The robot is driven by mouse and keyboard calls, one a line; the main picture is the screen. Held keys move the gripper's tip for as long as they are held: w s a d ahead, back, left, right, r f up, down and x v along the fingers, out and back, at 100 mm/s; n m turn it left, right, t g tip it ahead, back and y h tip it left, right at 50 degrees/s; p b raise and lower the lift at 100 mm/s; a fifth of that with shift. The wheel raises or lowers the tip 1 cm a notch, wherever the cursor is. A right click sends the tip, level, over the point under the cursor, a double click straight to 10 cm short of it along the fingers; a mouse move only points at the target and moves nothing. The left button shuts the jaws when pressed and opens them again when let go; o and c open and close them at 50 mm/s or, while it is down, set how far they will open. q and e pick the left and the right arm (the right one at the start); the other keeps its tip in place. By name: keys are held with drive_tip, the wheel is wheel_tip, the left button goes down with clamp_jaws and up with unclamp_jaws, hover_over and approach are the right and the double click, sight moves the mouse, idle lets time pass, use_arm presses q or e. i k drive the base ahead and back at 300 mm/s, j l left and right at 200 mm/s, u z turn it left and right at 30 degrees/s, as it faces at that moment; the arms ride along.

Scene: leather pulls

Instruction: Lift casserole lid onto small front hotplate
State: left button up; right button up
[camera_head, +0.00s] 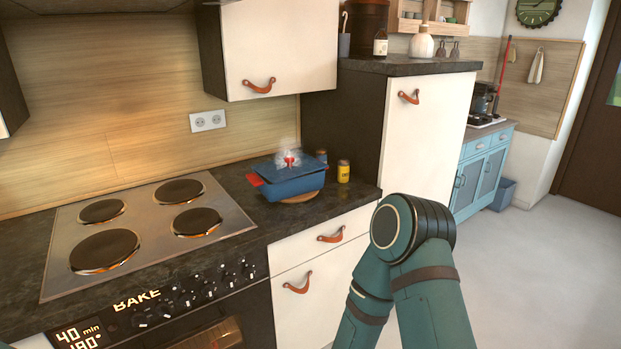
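A blue casserole (292,187) with red handles stands on a round wooden trivet (303,197) on the dark counter, right of the hob. Its blue lid (283,167) with a red knob (290,160) is on top, and pale steam shows around the knob. The small front hotplate (197,222) is at the front right of the hob and is bare. A teal arm of mine bends in the lower right, in front of the cabinets. Neither of my grippers shows.
The steel hob (146,224) holds several hotplates, all empty, including a large front-left one (105,250). A yellow jar (343,171) and a darker jar stand close to the casserole's right. A wall cupboard (278,48) hangs above. Counter between hob and casserole is clear.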

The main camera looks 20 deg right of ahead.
sight(267, 169)
drive_tip(key=i+j+z, duration=0.2)
drive_tip(key=j+z, duration=0.15)
drive_tip(key=i+j+z, duration=0.15)
drive_tip(key=j+z, duration=0.55)
drive_tip(key=i+l, duration=0.2)
drive_tip(key=i+l+u, duration=0.15)
drive_tip(key=l, duration=0.25)
drive_tip(key=i+l, duration=0.25)
drive_tip(key=i+l+u, duration=0.1)
drive_tip(key=l, duration=0.35)
drive_tip(key=i+l, duration=0.25)
drive_tip(key=i+l+u, duration=0.15)
drive_tip(key=l, duration=0.25)
